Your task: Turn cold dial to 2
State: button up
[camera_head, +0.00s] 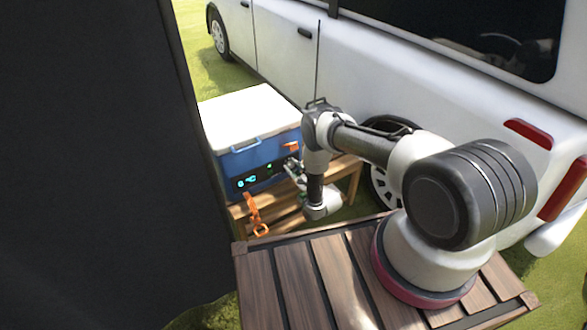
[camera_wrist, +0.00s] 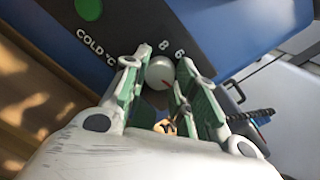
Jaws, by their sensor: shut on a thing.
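The cold dial (camera_wrist: 159,72) is a round white knob with a red pointer mark, on the dark panel of a blue cooler. In the wrist view my gripper (camera_wrist: 157,80) has its green-padded fingers on both sides of the dial, shut on it. The printed "COLD °C" and the numbers 8 and 6 show around the dial; other numbers are hidden. The red mark points to the lower right in the picture, partly hidden by a finger. In the head view the cooler (camera_head: 258,168) has a white lid, and my gripper (camera_head: 293,168) is at the right of its front panel.
The cooler stands on a slatted wooden bench (camera_head: 340,178) beside a white van (camera_head: 365,62). An orange clamp-like object (camera_head: 254,214) is at the bench's front. A green round button (camera_wrist: 89,9) is on the panel. A dark tall surface (camera_head: 85,150) fills the left.

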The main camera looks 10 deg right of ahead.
dwell(0.4)
jog(key=o, duration=1.1)
jog(key=shift+c, duration=0.2)
jog(key=v, duration=1.2)
